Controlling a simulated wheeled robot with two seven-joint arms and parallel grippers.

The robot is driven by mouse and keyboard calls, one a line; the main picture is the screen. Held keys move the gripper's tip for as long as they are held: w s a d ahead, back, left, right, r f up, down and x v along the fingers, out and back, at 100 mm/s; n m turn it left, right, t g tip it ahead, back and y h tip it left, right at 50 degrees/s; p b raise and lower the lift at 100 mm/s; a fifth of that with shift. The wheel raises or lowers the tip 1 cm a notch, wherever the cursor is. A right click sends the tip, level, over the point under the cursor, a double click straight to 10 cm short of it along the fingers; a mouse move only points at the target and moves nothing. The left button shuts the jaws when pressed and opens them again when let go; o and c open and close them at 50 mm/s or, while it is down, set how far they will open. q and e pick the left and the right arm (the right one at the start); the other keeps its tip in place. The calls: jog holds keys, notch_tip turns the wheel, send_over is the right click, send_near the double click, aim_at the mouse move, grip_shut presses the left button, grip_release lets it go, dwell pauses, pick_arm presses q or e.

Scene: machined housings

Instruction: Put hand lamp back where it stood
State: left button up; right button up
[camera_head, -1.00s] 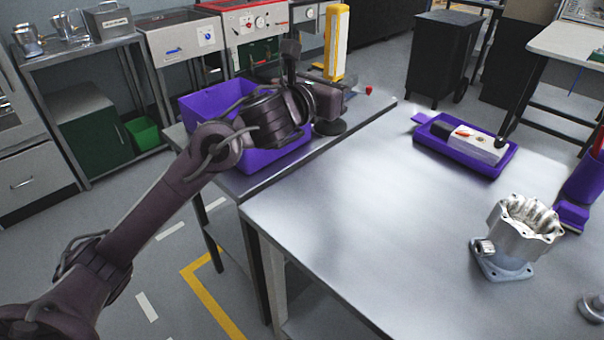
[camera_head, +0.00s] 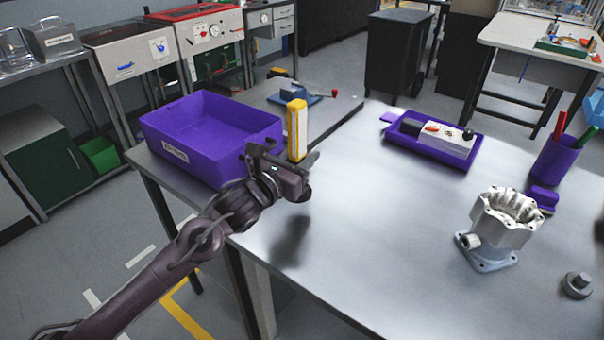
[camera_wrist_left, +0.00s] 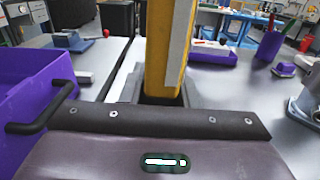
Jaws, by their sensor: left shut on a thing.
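The hand lamp (camera_head: 297,128) is a yellow upright bar with a pale front strip and a dark round base. My left gripper (camera_head: 298,170) is shut on the hand lamp and holds it roughly upright near the left end of the metal table. A dark shadow lies on the tabletop below and in front of it, so the lamp looks held above the surface; the exact gap is hard to tell. In the left wrist view the lamp (camera_wrist_left: 168,50) rises between the fingers, its top out of frame. My right gripper is not in view.
A purple bin (camera_head: 210,140) stands just left of my left gripper. A blue vise-like tool (camera_head: 295,96) is behind it. A purple tray (camera_head: 433,140), a metal housing (camera_head: 503,225) and a purple pen cup (camera_head: 556,160) stand to the right. The table's middle is clear.

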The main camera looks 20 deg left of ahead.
pick_arm(q)
jog(key=shift+f, duration=2.4)
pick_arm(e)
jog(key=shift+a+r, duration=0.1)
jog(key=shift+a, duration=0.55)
pick_arm(q)
jog(key=shift+f, duration=0.15)
jog(key=o, duration=1.1)
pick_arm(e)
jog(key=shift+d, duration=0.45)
